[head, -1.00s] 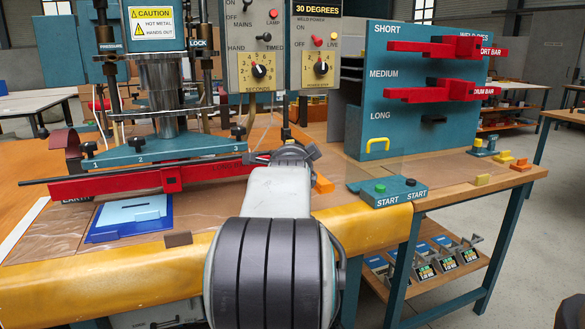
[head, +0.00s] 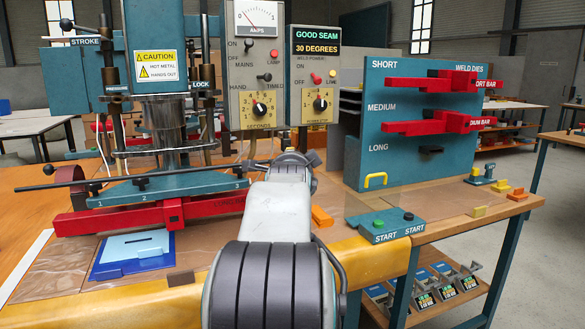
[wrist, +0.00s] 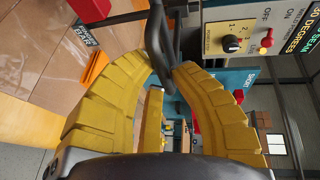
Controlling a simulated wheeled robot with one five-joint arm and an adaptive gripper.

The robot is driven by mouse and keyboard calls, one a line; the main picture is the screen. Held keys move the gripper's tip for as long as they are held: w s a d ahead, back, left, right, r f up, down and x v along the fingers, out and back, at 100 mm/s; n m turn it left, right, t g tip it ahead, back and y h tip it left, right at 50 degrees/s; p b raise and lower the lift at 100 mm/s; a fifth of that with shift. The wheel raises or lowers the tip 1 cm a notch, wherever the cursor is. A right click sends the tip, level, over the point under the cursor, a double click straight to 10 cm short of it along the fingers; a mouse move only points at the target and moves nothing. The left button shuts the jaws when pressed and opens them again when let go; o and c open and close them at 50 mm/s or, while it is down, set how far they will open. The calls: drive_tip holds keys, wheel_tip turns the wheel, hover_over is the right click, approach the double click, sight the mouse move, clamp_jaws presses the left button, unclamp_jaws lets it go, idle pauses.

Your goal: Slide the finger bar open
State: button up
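The finger bar (head: 120,179) is a thin dark rod with a ball knob near its left end. It runs left to right across the front of the teal press base (head: 160,190), above the long red bar (head: 110,217). Its right end goes behind my gripper (head: 290,160), which the head view shows only partly, from behind. In the wrist view, the yellow fingers of my gripper (wrist: 166,72) bow inward and meet around a dark bar part (wrist: 158,40). The exact contact is partly hidden by the fingers.
A blue tray (head: 130,255) with a light blue sheet lies in front of the red bar. A control box (head: 255,100) stands close behind my gripper. An orange block (head: 321,216) and a START box (head: 392,227) are to the right. A teal rack (head: 415,130) holds two red bars.

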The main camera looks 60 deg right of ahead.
drive_tip(key=o, duration=0.4)
drive_tip(key=shift+o, duration=0.2)
drive_tip(key=v, duration=1.2)
idle(0.5)
